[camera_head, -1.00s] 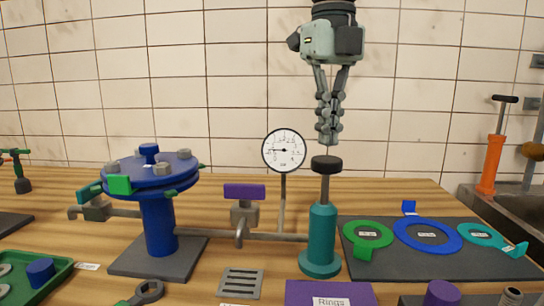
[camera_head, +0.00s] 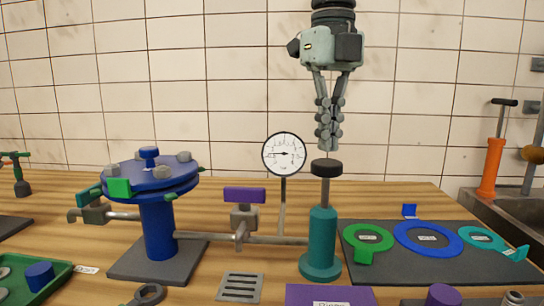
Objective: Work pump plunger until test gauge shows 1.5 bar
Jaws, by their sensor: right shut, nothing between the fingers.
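The test pump (camera_head: 321,240) is a teal upright cylinder on a round base, with a grey plunger rod and a black knob (camera_head: 326,168) on top. The rod stands raised out of the cylinder. The white round test gauge (camera_head: 284,154) stands on a thin stem left of the pump. Its needle points left; the value is too small to read. My right gripper (camera_head: 326,146) points straight down just above the black knob, its fingers closed together and empty. The tips look very close to the knob; I cannot tell whether they touch. My left gripper is not in view.
A blue flanged pipe (camera_head: 158,225) stands at left, joined to the pump by a pipe with a purple-handled valve (camera_head: 244,195). Green, blue and teal rings lie on a dark mat (camera_head: 410,262) at right. A green tray (camera_head: 60,274) sits front left.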

